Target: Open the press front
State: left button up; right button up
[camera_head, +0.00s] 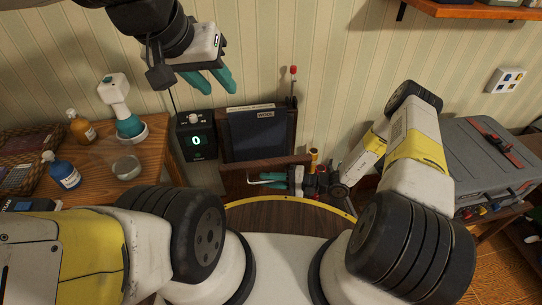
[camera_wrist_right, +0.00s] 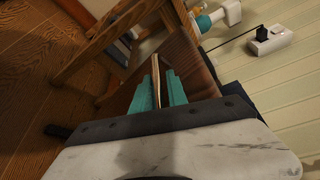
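The press stands against the striped wall, with a dark back panel (camera_head: 258,135) and a control box (camera_head: 196,140) showing 0 on its left. The top edge of the wooden press front (camera_head: 250,166) stands out in front of the panel, with a gap between them. My right gripper (camera_head: 268,180) is low at this front. In the right wrist view, its teal fingers (camera_wrist_right: 159,92) lie close on both sides of the front's thin, light edge and appear shut on it. My left gripper (camera_head: 208,80) is open and empty, raised above the control box.
A wooden table (camera_head: 92,165) at left holds a white-and-teal steamer (camera_head: 128,120), bottles and a basket. A grey case (camera_head: 485,160) stands at right. A shelf (camera_head: 470,10) juts from the wall at upper right.

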jog(key=d, duration=0.7)
jog(key=shift+s+d+r, duration=0.3)
jog(key=shift+s+r, duration=0.05)
jog(key=shift+r, duration=0.1)
